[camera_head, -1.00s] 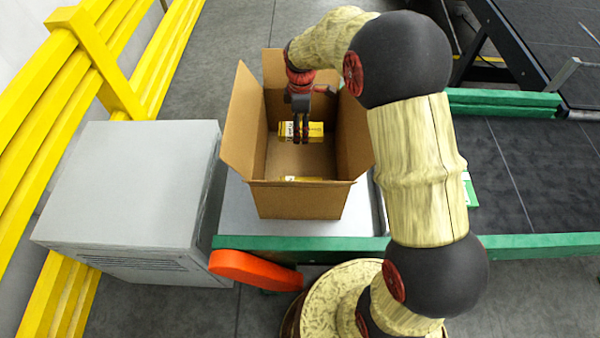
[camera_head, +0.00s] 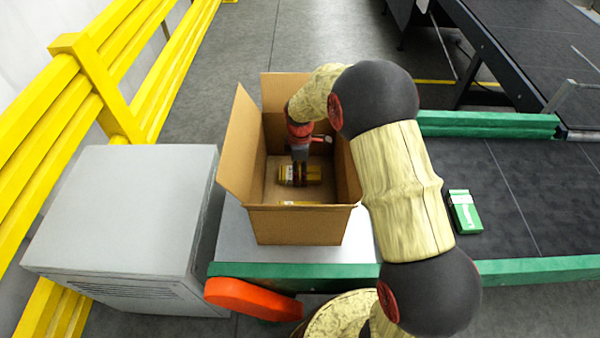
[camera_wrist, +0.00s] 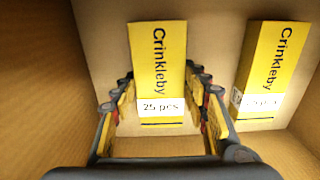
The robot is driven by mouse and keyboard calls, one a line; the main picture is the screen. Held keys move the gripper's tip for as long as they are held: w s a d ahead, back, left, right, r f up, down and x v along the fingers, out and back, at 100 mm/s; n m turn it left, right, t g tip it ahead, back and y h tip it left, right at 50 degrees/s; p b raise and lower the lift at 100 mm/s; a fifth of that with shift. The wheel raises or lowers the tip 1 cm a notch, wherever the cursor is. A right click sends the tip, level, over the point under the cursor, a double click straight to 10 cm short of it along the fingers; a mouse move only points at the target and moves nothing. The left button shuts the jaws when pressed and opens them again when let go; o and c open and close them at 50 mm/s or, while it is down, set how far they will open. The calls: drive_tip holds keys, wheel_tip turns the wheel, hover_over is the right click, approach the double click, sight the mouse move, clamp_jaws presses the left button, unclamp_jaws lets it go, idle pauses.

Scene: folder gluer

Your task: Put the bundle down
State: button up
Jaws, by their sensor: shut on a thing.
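My gripper (camera_head: 300,175) is inside an open cardboard box (camera_head: 298,226), shut on a yellow bundle (camera_head: 313,174). In the wrist view my gripper's fingers (camera_wrist: 162,110) lie along both sides of the held bundle (camera_wrist: 158,60), which reads "Crinkleby" with a white "25 pcs" band. A second yellow bundle (camera_wrist: 270,65) lies in the box beside it, apart from it; in the head view only a strip of that bundle (camera_head: 300,203) shows above the box's front wall. I cannot tell whether the held bundle touches the box floor.
The box's flaps stand open. The box sits on a light plate (camera_head: 240,240) by a green rail (camera_head: 535,270). A grey cabinet (camera_head: 120,210) stands left, an orange part (camera_head: 252,299) in front. A green-white carton (camera_head: 465,211) lies on the dark belt at right.

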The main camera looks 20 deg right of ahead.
drive_tip(key=shift+f, duration=0.1)
drive_tip(key=o, duration=1.2)
